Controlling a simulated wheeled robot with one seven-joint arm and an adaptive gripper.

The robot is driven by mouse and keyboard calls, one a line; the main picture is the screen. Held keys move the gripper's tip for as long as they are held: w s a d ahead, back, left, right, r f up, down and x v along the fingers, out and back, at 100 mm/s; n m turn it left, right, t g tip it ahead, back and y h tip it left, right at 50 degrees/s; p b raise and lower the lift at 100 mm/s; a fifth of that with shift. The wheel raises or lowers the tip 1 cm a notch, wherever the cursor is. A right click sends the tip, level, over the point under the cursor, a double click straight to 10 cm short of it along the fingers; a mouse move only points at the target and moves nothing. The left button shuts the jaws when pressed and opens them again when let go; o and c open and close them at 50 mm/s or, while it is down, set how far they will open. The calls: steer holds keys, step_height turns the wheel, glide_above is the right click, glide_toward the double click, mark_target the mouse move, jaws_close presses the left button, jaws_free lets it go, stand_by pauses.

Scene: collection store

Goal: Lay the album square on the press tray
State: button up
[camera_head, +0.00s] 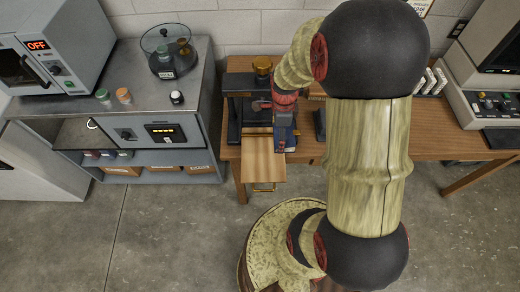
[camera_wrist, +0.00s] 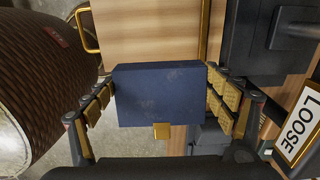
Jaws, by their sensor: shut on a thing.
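The album is a dark blue block with a gold clasp, seen in the wrist view (camera_wrist: 160,92). My gripper (camera_wrist: 167,98) is shut on it, with gold-padded fingers along its left and right sides. In the head view the album (camera_head: 282,136) shows below my red wrist, at the right edge of the press tray. The press tray (camera_head: 262,165) is a pale wooden board with a brass handle, pulled out from the dark press (camera_head: 236,110). In the wrist view the tray (camera_wrist: 150,40) lies behind the album. I cannot tell whether they touch.
A wooden table (camera_head: 440,143) carries the press and a grey machine (camera_head: 485,95) at right. A label reading LOOSE (camera_wrist: 300,125) shows in the wrist view. A grey cabinet (camera_head: 185,135) stands left of the table. Open floor (camera_head: 160,240) lies in front.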

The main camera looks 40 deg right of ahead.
steer(key=b, duration=0.2)
glide_above(259, 153)
steer(key=f, duration=0.6)
steer(key=shift+s+d+f, duration=0.15)
steer(key=shift+d+f, duration=0.05)
steer(key=shift+d, duration=0.05)
steer(key=shift+a+f+b, duration=0.2)
steer(key=shift+f+b, duration=0.1)
steer(key=shift+f, duration=1.5)
steer(key=shift+f, duration=0.2)
steer(key=o, duration=1.3)
steer(key=shift+c, duration=0.2)
steer(key=shift+r, duration=0.15)
